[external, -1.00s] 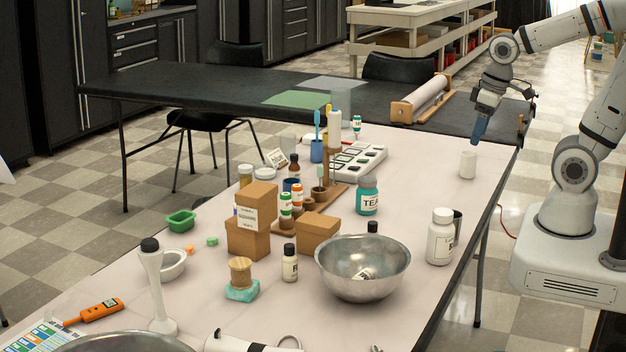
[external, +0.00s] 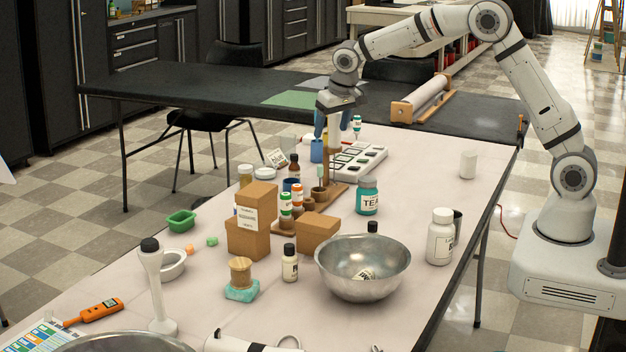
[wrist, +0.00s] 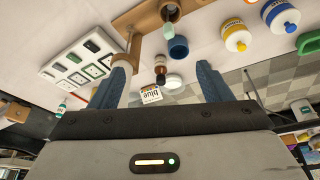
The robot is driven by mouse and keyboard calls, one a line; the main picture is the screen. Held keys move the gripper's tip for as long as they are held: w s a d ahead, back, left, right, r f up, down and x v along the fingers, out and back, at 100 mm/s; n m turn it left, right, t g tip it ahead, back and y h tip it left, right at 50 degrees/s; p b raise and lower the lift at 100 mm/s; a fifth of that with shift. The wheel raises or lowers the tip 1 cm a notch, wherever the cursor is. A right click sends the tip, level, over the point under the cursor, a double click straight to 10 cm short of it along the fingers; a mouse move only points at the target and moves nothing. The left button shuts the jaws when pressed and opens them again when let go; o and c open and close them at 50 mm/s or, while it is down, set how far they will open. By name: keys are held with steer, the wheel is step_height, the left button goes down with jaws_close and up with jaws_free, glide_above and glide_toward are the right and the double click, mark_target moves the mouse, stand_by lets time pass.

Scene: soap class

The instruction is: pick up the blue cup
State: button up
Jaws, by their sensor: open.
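A small dark blue cup (external: 291,184) stands beside the brown bottle and the wooden stand. In the wrist view the blue cup (wrist: 178,47) is seen from its open end, beyond and between my fingertips.
The wooden stand (external: 338,192) and its post are close to my fingers. A brown bottle (external: 294,167), a white tray (external: 362,160), a teal jar (external: 367,196) and cardboard boxes (external: 257,205) crowd around. The table is clear at right, near a white cylinder (external: 468,164).

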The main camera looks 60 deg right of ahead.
steer(key=m, duration=0.2)
glide_toward(291, 182)
steer(key=shift+s+a+f+h+b, duration=0.15)
steer(key=shift+a+f, duration=0.15)
steer(key=shift+a, duration=0.15)
steer(key=shift+w+a+f+h+b, duration=0.15)
steer(key=shift+a+f, duration=0.1)
steer(key=shift+a, duration=0.2)
steer(key=x, duration=0.4)
steer(key=p+x, duration=0.1)
steer(key=x, duration=0.2)
steer(key=shift+s+f, duration=0.1)
steer(key=shift+f, duration=0.35)
steer(key=c, duration=1.1)
